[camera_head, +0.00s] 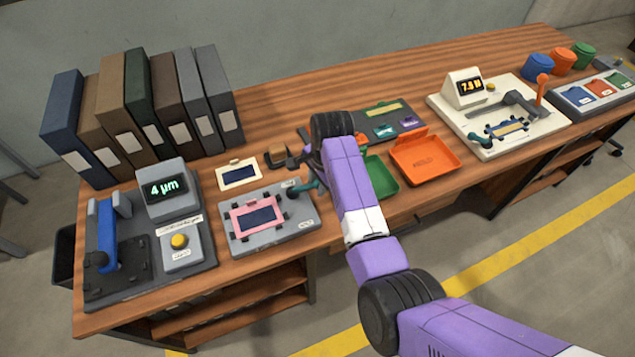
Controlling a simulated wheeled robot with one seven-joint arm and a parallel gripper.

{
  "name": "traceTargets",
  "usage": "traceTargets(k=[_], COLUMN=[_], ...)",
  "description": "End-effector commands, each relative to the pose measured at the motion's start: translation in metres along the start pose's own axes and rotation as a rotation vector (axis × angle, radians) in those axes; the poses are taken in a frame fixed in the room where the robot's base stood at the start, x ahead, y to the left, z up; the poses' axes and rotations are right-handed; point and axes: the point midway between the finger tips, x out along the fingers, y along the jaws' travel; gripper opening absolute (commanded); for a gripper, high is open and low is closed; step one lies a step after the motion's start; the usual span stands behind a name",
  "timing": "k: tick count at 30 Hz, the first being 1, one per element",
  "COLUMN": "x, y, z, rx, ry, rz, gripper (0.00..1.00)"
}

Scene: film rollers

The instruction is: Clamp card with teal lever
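A card with a pink frame and a dark blue window (258,214) lies flat on a grey fixture (299,238) near the table's front edge. The teal lever (307,185) is at the fixture's back right corner. It is partly hidden by my arm, and I cannot tell whether it presses on the card. I cannot tell whether the gripper touches the lever.
A gauge station reading 4 µm (165,190) stands left of the fixture, below a row of binders (140,105). A cream-framed card (239,175) lies behind the fixture. Green (378,180) and orange (425,158) trays lie right of my arm, before a cream press station (485,120).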

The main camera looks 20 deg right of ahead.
Motion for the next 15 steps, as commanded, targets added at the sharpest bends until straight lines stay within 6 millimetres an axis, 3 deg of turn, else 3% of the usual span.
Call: traceTargets(k=[1, 3, 4, 15], x=[0.0001, 0.0001, 0.0001, 0.0001], y=[0.0003, 0.0004, 0.0004, 0.0009], z=[0.0000, 0.0000, 0.0000, 0.0004], rx=[0.000, 0.000, 0.000, -0.002], ry=[0.000, 0.000, 0.000, 0.000], rz=[0.001, 0.001, 0.001, 0.003], gripper=[0.16, 0.02, 0.00, 0.00])
